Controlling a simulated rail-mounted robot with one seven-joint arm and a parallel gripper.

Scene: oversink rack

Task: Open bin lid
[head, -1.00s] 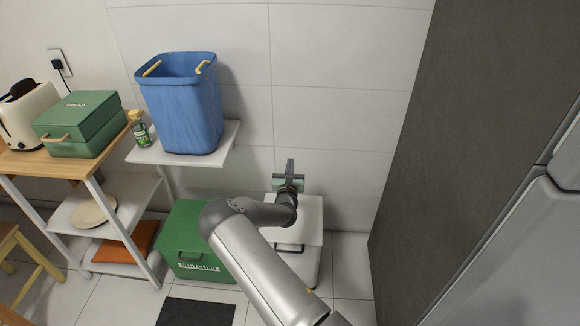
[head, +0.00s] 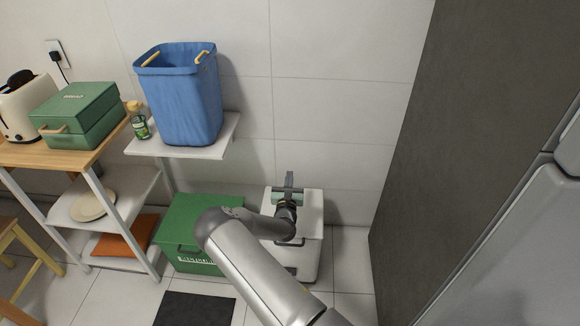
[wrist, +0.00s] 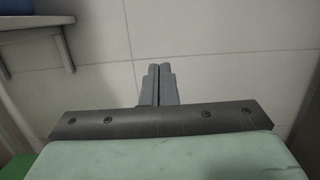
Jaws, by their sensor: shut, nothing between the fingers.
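In the wrist view my gripper's fingers (wrist: 158,70) are together and empty, pointing toward the tiled wall. The white bin's lid is not clear in the wrist view.
A blue basket (head: 182,100) stands on a white wall shelf (head: 225,135), above and left of the bins. A wooden-topped rack (head: 70,157) with a green box (head: 78,112) is at the left. A tall dark panel (head: 440,140) stands at the right. A dark mat (head: 195,308) lies on the floor.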

